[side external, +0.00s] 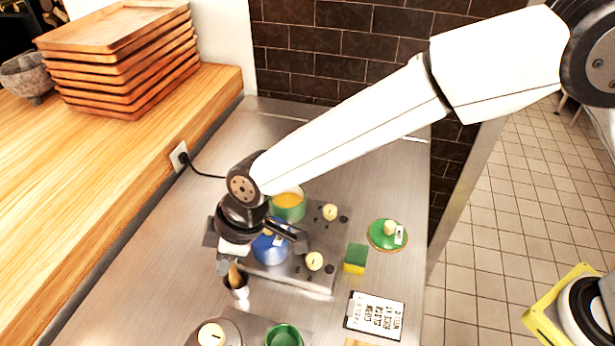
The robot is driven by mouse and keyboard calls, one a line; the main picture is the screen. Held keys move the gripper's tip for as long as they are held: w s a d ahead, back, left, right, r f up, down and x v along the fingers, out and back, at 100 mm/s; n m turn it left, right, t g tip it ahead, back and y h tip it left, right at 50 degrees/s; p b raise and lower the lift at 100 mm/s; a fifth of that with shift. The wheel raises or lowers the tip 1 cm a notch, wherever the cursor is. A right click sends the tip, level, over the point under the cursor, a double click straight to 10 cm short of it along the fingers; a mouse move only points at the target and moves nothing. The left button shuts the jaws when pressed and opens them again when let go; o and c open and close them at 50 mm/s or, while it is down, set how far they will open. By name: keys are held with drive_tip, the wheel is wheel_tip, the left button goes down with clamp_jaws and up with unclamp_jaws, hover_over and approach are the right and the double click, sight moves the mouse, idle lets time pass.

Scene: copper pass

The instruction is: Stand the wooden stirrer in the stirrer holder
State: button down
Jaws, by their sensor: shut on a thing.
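The wooden stirrer (234,272) is a short tan stick below my gripper (225,266). My gripper points down and is shut on the stirrer near its upper part, which the fingers partly hide. The stirrer stands close to upright with a slight tilt. The stirrer holder (241,293), a small cup with a dark opening and a pale side, is directly below my gripper. The stirrer's lower end overlaps the holder's opening in the picture. I cannot tell how deep it reaches or whether it touches the holder.
A blue pot (268,252) and a green pot (288,213) with yellow contents stand on the hob (320,270), close to my gripper. A green cup (284,337) is in front.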

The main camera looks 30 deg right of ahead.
drive_tip(key=shift+f, duration=0.85)
drive_tip(key=shift+f, duration=0.1)
drive_tip(key=c, duration=0.5)
unclamp_jaws()
drive_tip(key=v, duration=1.2)
drive_tip(key=shift+d, duration=0.1)
